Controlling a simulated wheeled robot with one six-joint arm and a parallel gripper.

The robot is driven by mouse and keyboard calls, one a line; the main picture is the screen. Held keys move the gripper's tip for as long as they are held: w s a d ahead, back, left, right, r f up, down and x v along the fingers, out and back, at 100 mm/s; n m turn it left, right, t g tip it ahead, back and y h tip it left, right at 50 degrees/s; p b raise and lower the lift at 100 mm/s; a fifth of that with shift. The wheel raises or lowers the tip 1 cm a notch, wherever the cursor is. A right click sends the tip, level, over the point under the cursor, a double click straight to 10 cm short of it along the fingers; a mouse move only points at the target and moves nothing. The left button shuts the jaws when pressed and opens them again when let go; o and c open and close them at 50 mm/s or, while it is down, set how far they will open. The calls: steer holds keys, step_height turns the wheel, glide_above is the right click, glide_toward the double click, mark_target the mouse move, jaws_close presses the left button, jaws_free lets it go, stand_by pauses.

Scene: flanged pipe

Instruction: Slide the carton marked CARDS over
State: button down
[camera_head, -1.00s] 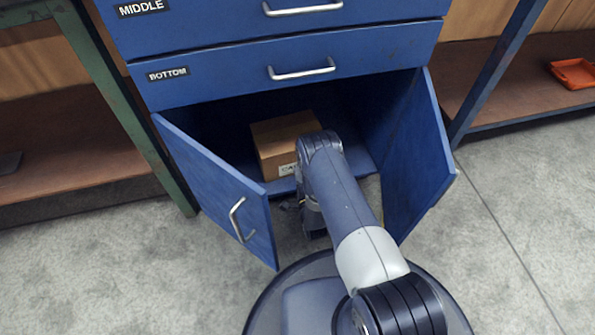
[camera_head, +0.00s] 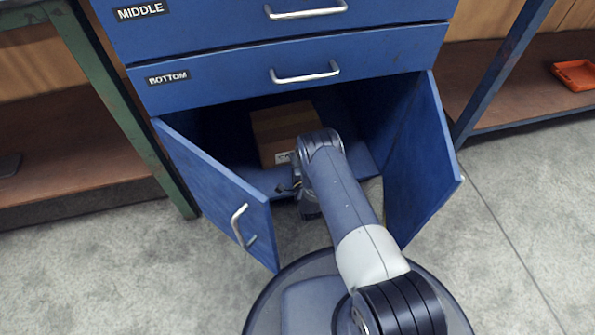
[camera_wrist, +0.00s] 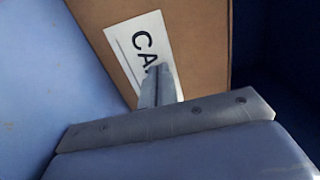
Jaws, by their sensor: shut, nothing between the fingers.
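The brown carton (camera_head: 282,130) stands inside the open blue cabinet, under the bottom drawer. My arm hides its right front part in the head view. In the wrist view the carton (camera_wrist: 198,35) fills the upper middle, with a white label (camera_wrist: 140,48) reading "CA"; my fingers cover the rest of the word. My gripper (camera_wrist: 157,72) is shut and empty, its fingertips in front of the label. I cannot tell whether they touch the carton. In the head view the gripper (camera_head: 290,188) shows partly beside my arm, at the cabinet's front edge.
The left door (camera_head: 215,185) and right door (camera_head: 424,165) stand open on both sides of my arm. The cabinet floor (camera_head: 270,181) shows in front of the carton. An orange tray (camera_head: 576,75) lies on a shelf at the right.

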steer(key=x, duration=1.6)
steer(key=shift+w, duration=0.35)
